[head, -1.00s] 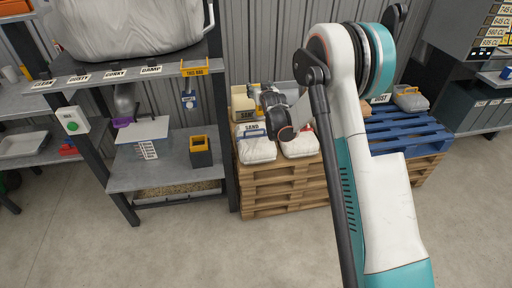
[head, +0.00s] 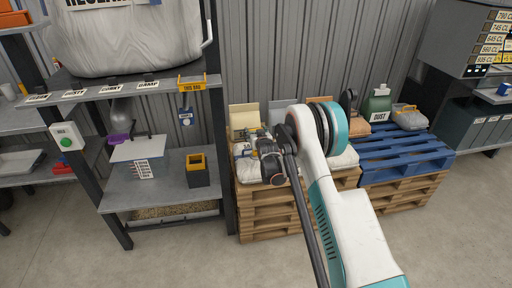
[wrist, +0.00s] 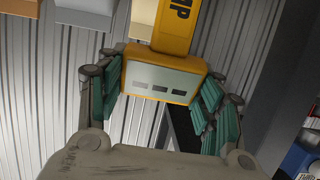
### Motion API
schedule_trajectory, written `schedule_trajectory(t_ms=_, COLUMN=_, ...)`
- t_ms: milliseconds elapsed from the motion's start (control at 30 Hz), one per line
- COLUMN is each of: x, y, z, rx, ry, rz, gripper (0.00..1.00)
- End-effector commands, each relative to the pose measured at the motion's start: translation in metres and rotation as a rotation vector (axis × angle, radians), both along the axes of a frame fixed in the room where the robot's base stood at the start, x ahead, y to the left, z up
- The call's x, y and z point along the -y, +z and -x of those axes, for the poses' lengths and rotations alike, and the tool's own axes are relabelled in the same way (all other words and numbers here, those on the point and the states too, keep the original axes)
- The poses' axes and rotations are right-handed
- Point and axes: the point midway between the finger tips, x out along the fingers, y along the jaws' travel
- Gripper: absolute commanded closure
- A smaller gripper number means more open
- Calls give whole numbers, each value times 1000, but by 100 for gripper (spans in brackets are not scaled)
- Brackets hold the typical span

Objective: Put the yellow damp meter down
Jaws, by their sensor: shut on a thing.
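The yellow damp meter (wrist: 160,76) is held between the two green-padded fingers of my gripper (wrist: 162,92) in the wrist view. In the head view, my gripper (head: 271,160) is in front of the bags on the wooden pallet; the meter cannot be made out there.
A black box with a yellow rim (head: 197,168) stands on the grey bench (head: 165,192), beside a small white-topped stand (head: 139,149). White bags lie on the wooden pallet (head: 265,208). A blue pallet (head: 400,153) is at right. The bench front has free room.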

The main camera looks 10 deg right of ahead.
Motion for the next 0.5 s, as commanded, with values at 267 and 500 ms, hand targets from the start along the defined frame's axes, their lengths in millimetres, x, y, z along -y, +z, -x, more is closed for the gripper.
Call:
schedule_trajectory(t_ms=267, x=0, y=-20, z=0, rx=1, ry=0, rz=0, gripper=89)
schedule_trajectory(t_ms=500, x=0, y=-54, z=0, rx=1, ry=0, rz=0, gripper=89)
